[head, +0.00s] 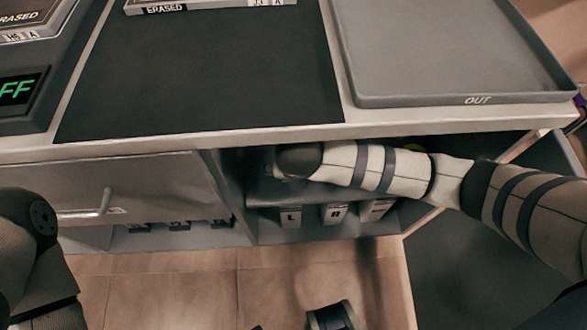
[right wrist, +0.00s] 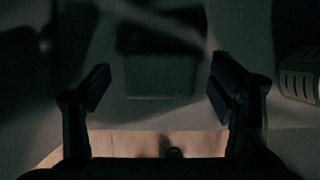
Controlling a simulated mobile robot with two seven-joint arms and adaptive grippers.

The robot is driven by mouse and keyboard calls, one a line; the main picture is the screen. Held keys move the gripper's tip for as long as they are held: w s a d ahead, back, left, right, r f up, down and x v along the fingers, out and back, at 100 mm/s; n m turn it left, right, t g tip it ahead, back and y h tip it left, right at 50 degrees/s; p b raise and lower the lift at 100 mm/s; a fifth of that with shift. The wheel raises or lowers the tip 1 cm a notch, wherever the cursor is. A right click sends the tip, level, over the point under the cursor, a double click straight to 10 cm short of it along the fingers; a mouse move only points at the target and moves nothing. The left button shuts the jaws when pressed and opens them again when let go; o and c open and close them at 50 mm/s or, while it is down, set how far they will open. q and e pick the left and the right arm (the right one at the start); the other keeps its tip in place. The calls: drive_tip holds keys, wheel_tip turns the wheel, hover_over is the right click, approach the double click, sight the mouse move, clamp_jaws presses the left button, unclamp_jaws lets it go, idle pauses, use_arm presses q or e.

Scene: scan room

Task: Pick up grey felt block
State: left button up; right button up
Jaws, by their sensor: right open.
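In the right wrist view a dark grey block-like shape (right wrist: 160,76) lies in deep shadow between my right gripper's fingers; it may be the grey felt block, but its material cannot be made out. My right gripper (right wrist: 160,90) is open, with one finger on each side of this shape and visible gaps to both. In the head view my right arm reaches into the open shelf (head: 270,190) under the counter, and its gripper is hidden there. My left arm shows at the left edge. Dark parts at the bottom edge may be its fingertips, but this is unclear.
A ribbed grey cylinder (right wrist: 301,76) stands right of the right finger. Labelled boxes (head: 334,213) sit on the lower shelf. The counter edge (head: 200,143) is just above my arm. A drawer (head: 125,185) is left of the shelf. The OUT tray (head: 450,50) looks empty.

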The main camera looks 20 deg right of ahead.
drive_tip(key=c, duration=1.2)
drive_tip(key=shift+o, duration=0.2)
drive_tip(key=shift+r, duration=0.1)
drive_tip(key=shift+r, duration=0.2)
drive_tip(key=shift+s+a+r+p, duration=0.2)
drive_tip(key=shift+s+r+p, duration=0.25)
drive_tip(key=shift+r, duration=0.15)
drive_tip(key=s+a+p, duration=0.1)
drive_tip(key=s+a, duration=0.1)
drive_tip(key=s, duration=0.6)
drive_tip(key=s+a, duration=0.2)
drive_tip(key=s, duration=0.6)
drive_tip(key=shift+s+a+p, duration=0.2)
drive_tip(key=shift+a+p, duration=0.15)
